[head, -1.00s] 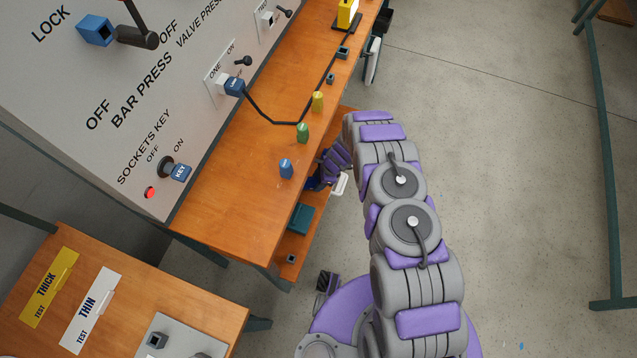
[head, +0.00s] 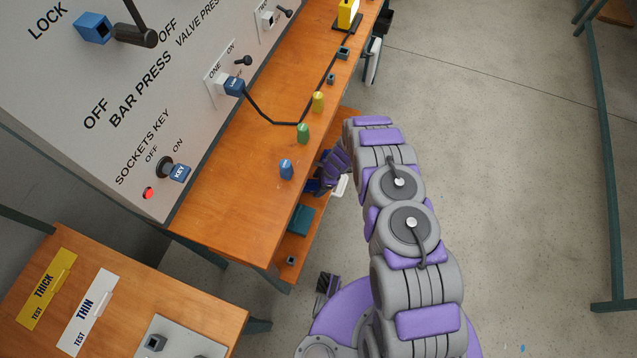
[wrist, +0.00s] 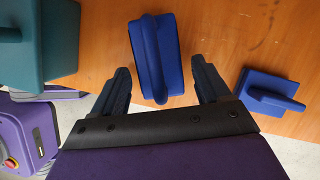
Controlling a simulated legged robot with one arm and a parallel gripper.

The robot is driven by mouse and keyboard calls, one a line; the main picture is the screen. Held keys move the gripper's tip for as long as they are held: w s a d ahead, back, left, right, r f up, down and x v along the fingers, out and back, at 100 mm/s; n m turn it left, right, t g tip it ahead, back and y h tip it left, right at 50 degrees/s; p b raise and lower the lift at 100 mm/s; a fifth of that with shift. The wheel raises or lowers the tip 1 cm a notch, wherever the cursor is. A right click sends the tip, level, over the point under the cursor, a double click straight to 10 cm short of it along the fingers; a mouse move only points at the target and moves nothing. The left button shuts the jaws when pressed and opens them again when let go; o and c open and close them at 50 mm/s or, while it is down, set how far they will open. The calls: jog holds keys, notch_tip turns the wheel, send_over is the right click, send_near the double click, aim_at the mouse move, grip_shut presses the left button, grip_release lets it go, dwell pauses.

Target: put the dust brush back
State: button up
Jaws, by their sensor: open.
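My gripper (wrist: 160,75) is open in the wrist view, its two dark fingers on either side of a blue block-like item with a raised ridge (wrist: 154,55). This may be the dust brush, but no bristles show. It is over the wooden shelf, with small gaps to both fingers; I cannot tell whether it rests on the shelf. A smaller blue plate with a handle (wrist: 272,92) lies on the shelf to the right. In the head view my gripper (head: 327,178) is at the lower shelf's edge, its fingers mostly hidden by the bench.
A teal handled block (wrist: 40,42) is on the left in the wrist view. The workbench top (head: 225,215) overhangs the lower shelf, with blue (head: 286,169), green (head: 303,133) and yellow (head: 318,102) pieces on it. The floor at right is clear.

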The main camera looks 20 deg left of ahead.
jog(key=p+v, duration=0.3)
jog(key=v, duration=0.9)
dwell(0.4)
